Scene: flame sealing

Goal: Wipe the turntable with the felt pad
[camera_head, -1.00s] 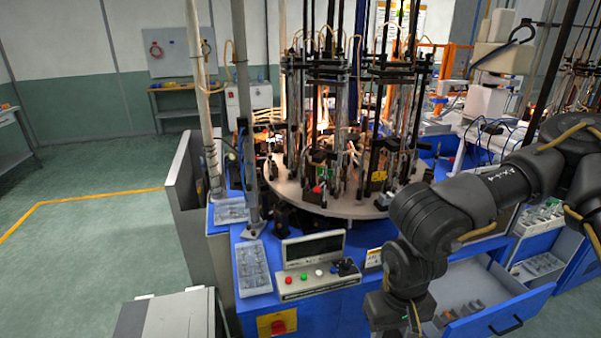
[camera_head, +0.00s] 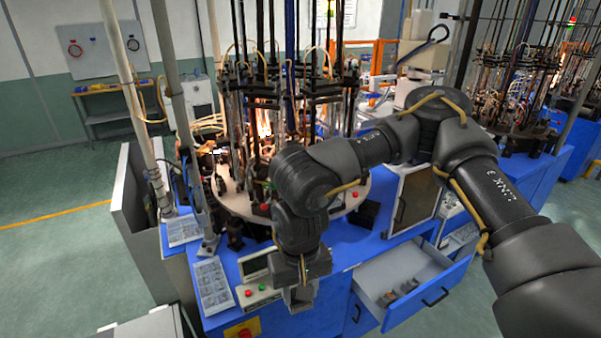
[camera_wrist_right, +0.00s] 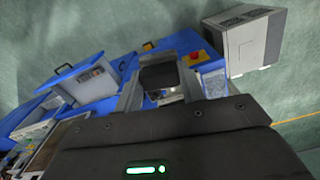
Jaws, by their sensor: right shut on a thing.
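The round turntable (camera_head: 236,203) stands on the blue machine in the head view, with tall black rods and burner gear above it. My right arm crosses in front and hides its front right part. My right gripper (camera_head: 301,296) points down in front of the turntable, beside the control console. In the right wrist view, my right gripper (camera_wrist_right: 161,88) is shut on a dark block, which looks like the felt pad (camera_wrist_right: 160,76). The pad is apart from the turntable. My left gripper is out of view.
The control console (camera_head: 257,295) with buttons is just left of my right gripper. An open drawer (camera_head: 372,284) juts out to the right. Parts trays (camera_head: 212,284) lie at the left edge. A grey cabinet (camera_wrist_right: 252,42) stands beside the machine.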

